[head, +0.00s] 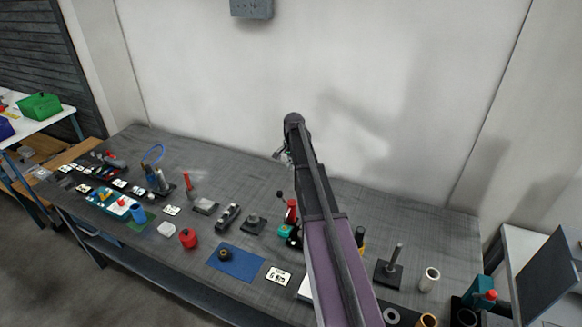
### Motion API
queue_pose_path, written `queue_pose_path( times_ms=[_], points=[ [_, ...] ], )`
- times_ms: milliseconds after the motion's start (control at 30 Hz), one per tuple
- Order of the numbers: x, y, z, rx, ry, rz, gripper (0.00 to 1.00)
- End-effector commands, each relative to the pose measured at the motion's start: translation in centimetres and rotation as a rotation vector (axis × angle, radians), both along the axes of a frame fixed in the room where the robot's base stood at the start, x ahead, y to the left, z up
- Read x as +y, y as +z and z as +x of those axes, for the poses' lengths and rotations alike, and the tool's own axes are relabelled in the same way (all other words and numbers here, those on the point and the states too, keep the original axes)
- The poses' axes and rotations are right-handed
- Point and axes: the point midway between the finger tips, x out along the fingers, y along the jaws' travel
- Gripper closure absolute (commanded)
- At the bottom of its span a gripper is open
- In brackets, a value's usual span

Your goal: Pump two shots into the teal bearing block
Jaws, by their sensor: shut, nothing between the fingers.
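A small teal block (285,231) sits on the grey workbench near its middle, just left of my arm, which hides part of it. A red-topped item (291,212) stands right behind it. I cannot tell for sure which is the bearing block. My gripper (281,155) is small in view at the far end of my arm, above the back of the bench. It is shut and empty, apart from both teal things.
A red can (188,238), a blue mat (236,262) with a dark round part, and a tool with a blue hose (153,158) are on the left half. A dark post on a base (389,270) and a pale cylinder (429,279) stand right. The back strip is mostly clear.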

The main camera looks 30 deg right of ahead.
Motion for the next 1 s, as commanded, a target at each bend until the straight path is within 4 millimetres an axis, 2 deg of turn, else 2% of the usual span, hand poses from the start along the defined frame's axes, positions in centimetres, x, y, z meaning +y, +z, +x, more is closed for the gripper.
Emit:
queue_pose_path(
  times_ms=[33, 867, 1000],
  points=[
    [0.0, -0.8, 0.0, 0.0, 0.0, 0.0, 1.0],
    [0.5, -7.2, 0.1, 0.0, 0.0, 0.0, 1.0],
    [2.3, -7.2, -1.1, 0.0, 0.002, 0.0, 1.0]
  ],
)
